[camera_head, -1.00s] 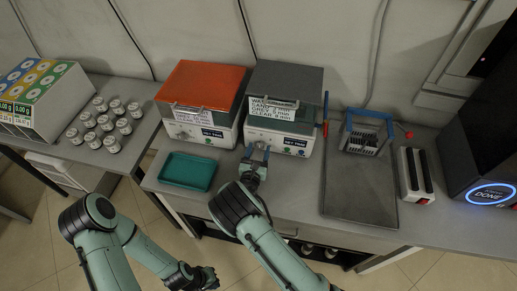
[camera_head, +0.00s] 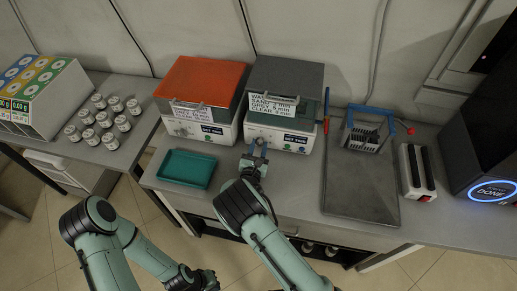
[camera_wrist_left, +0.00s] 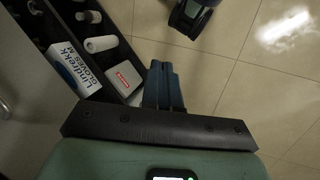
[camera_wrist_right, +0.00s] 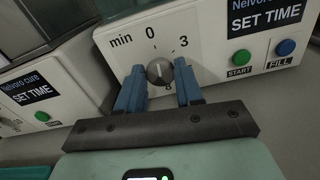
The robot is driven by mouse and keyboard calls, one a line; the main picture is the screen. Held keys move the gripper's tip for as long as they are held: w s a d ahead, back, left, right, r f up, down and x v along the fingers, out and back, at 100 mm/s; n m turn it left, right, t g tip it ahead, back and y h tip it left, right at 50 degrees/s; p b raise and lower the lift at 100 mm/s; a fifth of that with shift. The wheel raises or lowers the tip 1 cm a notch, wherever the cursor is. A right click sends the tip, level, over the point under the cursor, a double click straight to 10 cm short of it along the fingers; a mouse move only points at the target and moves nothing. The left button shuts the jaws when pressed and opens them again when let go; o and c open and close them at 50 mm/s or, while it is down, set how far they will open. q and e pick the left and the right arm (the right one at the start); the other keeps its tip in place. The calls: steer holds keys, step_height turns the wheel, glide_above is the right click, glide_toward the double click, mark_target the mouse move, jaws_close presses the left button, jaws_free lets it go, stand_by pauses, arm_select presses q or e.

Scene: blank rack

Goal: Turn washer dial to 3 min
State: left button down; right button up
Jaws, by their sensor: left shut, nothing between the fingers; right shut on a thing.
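The washer (camera_head: 284,119) has a grey lid and a white front with a sign that begins "WASH" (camera_head: 274,105). The dial's white line points up, close to the 0. My right gripper (camera_wrist_right: 160,88) is shut on the dial, one blue finger on each side; it also shows at the washer's front in the head view (camera_head: 257,149). My left gripper (camera_wrist_left: 163,85) is shut and empty, low in front of the bench.
An orange-lidded machine (camera_head: 205,90) stands left of the washer, with a green tray (camera_head: 187,168) before it. A rack with a blue handle (camera_head: 366,133) and a grey tray (camera_head: 360,193) are to the right. Open shelving with boxes (camera_wrist_left: 75,68) lies near my left gripper.

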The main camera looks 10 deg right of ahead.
steer(key=m+b, duration=0.2)
steer(key=b, duration=0.1)
steer(key=m+b, duration=0.3)
steer(key=shift+d+f+b, duration=0.15)
steer(key=shift+f+b, duration=0.05)
steer(key=shift+b, duration=0.15)
steer(key=m+b, duration=0.3)
steer(key=b, duration=0.1)
steer(key=shift+b, duration=0.3)
arm_select(q)
steer(key=s+f+b, duration=0.3)
steer(key=f, duration=1.2)
arm_select(e)
steer(key=shift+r+m, duration=0.15)
steer(key=shift+m, duration=1.25)
steer(key=o, duration=1)
steer(key=shift+s, duration=0.1)
arm_select(q)
steer(key=shift+s, duration=0.1)
arm_select(e)
steer(key=v, duration=1.3)
steer(key=shift+s, duration=0.15)
